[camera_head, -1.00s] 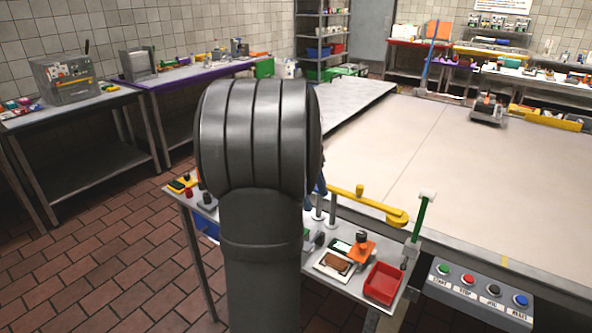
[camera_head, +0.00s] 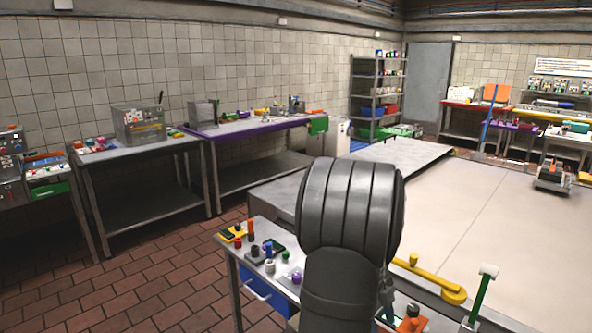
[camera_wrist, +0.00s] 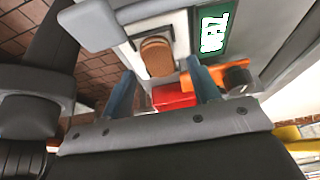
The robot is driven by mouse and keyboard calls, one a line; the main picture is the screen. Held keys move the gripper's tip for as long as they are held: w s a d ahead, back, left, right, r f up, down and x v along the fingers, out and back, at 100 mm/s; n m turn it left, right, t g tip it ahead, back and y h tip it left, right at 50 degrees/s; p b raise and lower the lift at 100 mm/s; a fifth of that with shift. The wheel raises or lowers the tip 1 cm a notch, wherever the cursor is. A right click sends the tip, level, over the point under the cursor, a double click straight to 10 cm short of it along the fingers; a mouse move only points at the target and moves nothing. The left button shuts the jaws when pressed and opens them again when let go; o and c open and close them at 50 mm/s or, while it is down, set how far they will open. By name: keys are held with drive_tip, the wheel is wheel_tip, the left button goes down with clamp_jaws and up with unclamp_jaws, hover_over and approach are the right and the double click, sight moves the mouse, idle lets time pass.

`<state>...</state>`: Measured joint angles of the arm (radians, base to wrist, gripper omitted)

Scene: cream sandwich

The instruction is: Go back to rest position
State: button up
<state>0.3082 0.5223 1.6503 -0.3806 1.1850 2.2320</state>
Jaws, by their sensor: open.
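My gripper (camera_wrist: 161,72) shows in the wrist view as two blue fingers spread apart, with nothing held between them. Beyond the fingers, a brown bread-like piece (camera_wrist: 157,58) lies on a white tray (camera_wrist: 182,33). A red bin (camera_wrist: 173,97) shows between the fingers, lower in the picture. In the head view my dark grey arm stands over the near table (camera_head: 232,252) and hides the gripper. The bread piece and the red bin are not visible there.
An orange fixture with a dark knob (camera_wrist: 215,76) sits right of the fingers. Several small coloured items and a yellow bar (camera_head: 430,279) are on or by the near table. Workbenches (camera_head: 140,149) line the wall.

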drive_tip(key=shift+r, duration=0.35)
drive_tip(key=shift+f, duration=0.1)
drive_tip(key=shift+f, duration=0.25)
drive_tip(key=v, duration=1.7)
drive_tip(key=x, duration=1.7)
drive_tip(key=shift+s+f, duration=0.1)
drive_tip(key=shift+f, duration=0.05)
wheel_tip(320, 180, up, 7)
drive_tip(key=shift+f, duration=0.1)
drive_tip(key=w+d+r+n+t+h, duration=0.15)
drive_tip(key=w+d+r+n, duration=0.25)
drive_tip(key=w+r+n, duration=0.55)
drive_tip(key=w+d+f+n+t, duration=0.2)
drive_tip(key=w+d, duration=0.1)
drive_tip(key=d, duration=0.6)
drive_tip(key=w+d+f+n+t, duration=0.2)
drive_tip(key=w+d+n, duration=0.1)
drive_tip(key=d, duration=0.6)
drive_tip(key=shift+w+d+n+y, duration=0.25)
drive_tip(key=shift+d+n+y, duration=0.1)
